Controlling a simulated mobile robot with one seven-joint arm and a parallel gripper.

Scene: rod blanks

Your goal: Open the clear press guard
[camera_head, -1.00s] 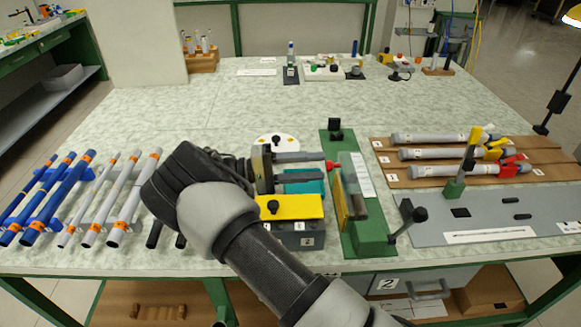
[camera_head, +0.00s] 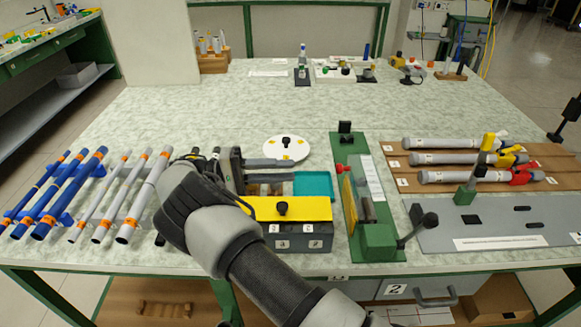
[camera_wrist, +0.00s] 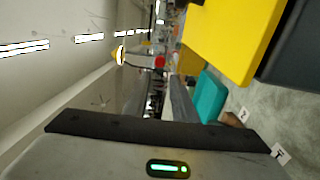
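The press stands on a long green base (camera_head: 345,142) at centre right in the head view. Its clear guard (camera_head: 356,182) has a yellow edge strip (camera_head: 349,203) and a red knob (camera_head: 340,168) on its left side. The guard appears to stand over the press; whether it is fully closed is hard to tell. My gripper (camera_head: 292,168) is left of the knob, apart from it, above the work table. It appears open and empty, its fingers pointing right. The wrist view shows the gripper's dark palm bar (camera_wrist: 150,128); the red knob (camera_wrist: 160,62) appears beyond it.
A yellow-topped box (camera_head: 300,209) and a teal tray (camera_head: 313,184) lie below and beside my gripper. A white disc (camera_head: 286,146) is behind it. Blue and grey rods lie left.

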